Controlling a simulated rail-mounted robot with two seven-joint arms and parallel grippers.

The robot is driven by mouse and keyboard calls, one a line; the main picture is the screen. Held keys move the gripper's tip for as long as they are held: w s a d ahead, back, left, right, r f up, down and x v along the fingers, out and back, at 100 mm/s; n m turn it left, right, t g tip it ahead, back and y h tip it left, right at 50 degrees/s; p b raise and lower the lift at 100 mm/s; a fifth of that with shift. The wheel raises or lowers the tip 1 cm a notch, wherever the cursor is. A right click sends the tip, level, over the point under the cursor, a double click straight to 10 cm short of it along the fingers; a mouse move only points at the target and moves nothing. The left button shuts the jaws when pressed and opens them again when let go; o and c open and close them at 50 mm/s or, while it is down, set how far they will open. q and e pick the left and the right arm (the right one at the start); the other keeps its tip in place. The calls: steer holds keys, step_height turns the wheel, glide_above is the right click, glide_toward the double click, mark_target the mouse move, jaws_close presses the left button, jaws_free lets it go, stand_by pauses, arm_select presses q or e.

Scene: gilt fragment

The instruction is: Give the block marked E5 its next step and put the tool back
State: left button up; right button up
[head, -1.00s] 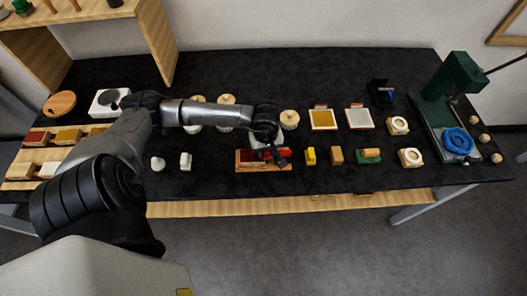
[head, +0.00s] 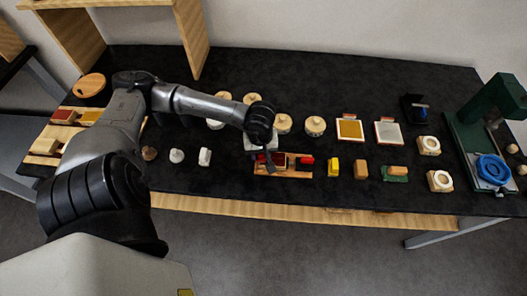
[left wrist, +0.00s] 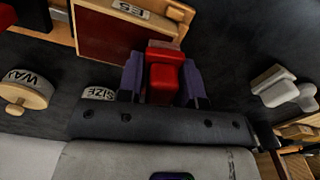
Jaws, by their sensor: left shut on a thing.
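The block marked E5 (left wrist: 115,35) has a dark red face and a pale wooden edge with an upside-down label in the left wrist view. In the head view the dark red block (head: 276,158) sits at the wooden holder (head: 290,173), partly hidden by my gripper. My left gripper (left wrist: 163,85) is shut on a red tool (left wrist: 165,78). The tool is close to the block's end; I cannot tell whether they touch. In the head view my left gripper (head: 267,155) is over the holder's left part. My right gripper is not in view.
A bright red piece (head: 307,160) is at the holder's right end. A yellow piece (head: 333,167) and an orange-brown one (head: 361,169) stand to its right. White pieces (head: 205,157) stand left. Lidded jars (head: 315,125) stand behind, with a green press (head: 490,125) far right.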

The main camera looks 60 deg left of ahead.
arm_select(q)
steer(key=shift+s+a, duration=0.2)
steer(key=shift+s, duration=0.2)
step_height(320, 180, up, 3)
steer(key=shift+s+f+p, duration=0.1)
steer(key=shift+f+p, duration=0.05)
steer(key=shift+p, duration=0.35)
steer(key=shift+r+p, duration=0.4)
steer(key=shift+r, duration=0.3)
steer(key=shift+r+p, duration=0.9)
steer(key=shift+r, duration=1.15)
